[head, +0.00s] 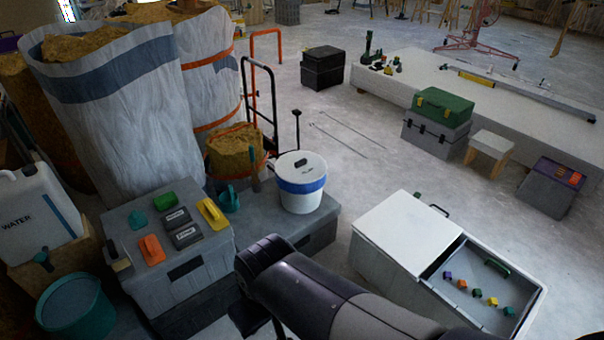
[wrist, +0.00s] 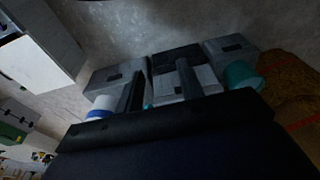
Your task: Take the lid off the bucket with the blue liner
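The white bucket (head: 301,201) has a blue liner band showing around its rim. It stands upright on a grey box beside the toolbox. Its white lid (head: 312,165) sits on top, with a small dark handle. In the wrist view a white bucket with a blue band (wrist: 98,108) shows at the lower left, partly hidden by my gripper body. My gripper (wrist: 160,86) has its two dark fingers apart with nothing seen between them. It is away from the lid. In the head view my arm crosses the lower middle, in front of the bucket, and the fingertips cannot be made out.
A grey toolbox (head: 181,267) with coloured blocks, trowels and labelled boxes stands left of the bucket. A black hand truck (head: 258,110) and a sack of straw-coloured material (head: 229,152) are close behind it. A white chest (head: 402,236) with an open tray is to the right.

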